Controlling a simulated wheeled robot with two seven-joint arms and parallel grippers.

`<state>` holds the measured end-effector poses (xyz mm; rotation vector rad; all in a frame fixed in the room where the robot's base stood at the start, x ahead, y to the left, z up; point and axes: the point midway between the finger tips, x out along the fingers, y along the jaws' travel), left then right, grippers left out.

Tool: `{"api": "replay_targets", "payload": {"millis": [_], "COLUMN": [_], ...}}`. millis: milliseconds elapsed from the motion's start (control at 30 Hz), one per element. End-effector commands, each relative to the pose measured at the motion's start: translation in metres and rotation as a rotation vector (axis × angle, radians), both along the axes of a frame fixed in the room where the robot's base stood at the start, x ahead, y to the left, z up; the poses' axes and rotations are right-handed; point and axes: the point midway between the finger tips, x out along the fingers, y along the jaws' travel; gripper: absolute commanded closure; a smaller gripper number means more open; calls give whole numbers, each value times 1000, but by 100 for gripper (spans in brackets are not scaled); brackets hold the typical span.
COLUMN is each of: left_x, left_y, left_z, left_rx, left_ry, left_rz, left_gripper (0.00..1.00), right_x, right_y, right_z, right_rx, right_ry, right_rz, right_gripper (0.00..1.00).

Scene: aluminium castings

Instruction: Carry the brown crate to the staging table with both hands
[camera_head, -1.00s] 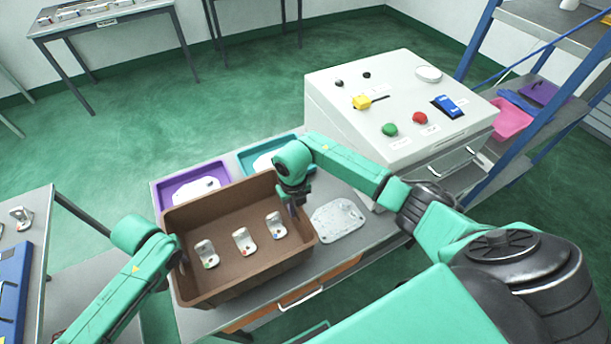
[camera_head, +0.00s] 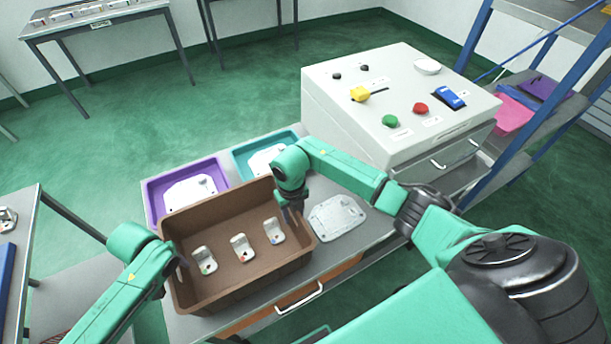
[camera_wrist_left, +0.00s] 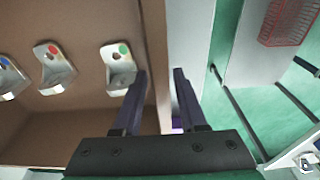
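The brown crate (camera_head: 222,290) stands on a grey workbench (camera_head: 187,324) with three metal castings inside. They bear a green, a red and a blue dot. My left gripper (camera_head: 177,262) is at the crate's left wall. In the left wrist view its two fingers (camera_wrist_left: 160,85) stand apart, one on each side of the crate's wall (camera_wrist_left: 153,50), with a gap beside the outer finger. My right gripper (camera_head: 291,212) is at the rim of the right wall. Its fingers are small and partly hidden, so their opening is unclear. Which table is the staging table is not marked.
Behind the crate are a purple tray (camera_head: 152,201) and a teal tray (camera_head: 240,161). A metal plate (camera_head: 337,218) lies right of it, near a white control box (camera_head: 345,125). One table (camera_head: 30,215) stands left, another (camera_head: 100,18) at the back. Green floor between is clear.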

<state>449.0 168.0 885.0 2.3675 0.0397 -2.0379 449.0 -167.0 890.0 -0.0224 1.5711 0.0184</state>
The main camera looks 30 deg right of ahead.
Motion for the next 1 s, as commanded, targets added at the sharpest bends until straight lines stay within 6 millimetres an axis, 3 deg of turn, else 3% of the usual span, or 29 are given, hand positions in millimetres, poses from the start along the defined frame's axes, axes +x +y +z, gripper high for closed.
{"api": "replay_targets", "payload": {"millis": [167,267,500,600,733,867,1000], "left_x": [-1,-3,-13,-16,-18,-18,-18], "left_y": [-1,-1,-1,-1,-1,-1,-1], "left_z": [7,25,89,108,119,119,119], "left_rx": [-4,-3,-2,-1,0,0,0], "left_ry": [-2,-3,-4,-3,-1,0,0], "left_rz": [-2,-1,-1,0,-1,0,0], "left_gripper": [59,59,59,59,59,59,59], "right_x": [0,0,0,0,0,1,1], "right_y": [1,1,1,1,1,1,0], "right_z": [0,0,0,0,2,19,56], "right_rx": [2,2,2,2,2,2,1], "right_ry": [0,0,0,0,-1,-5,-7], "right_rz": [1,1,2,2,2,3,3], "right_gripper": [59,59,59,59,59,59,59]}}
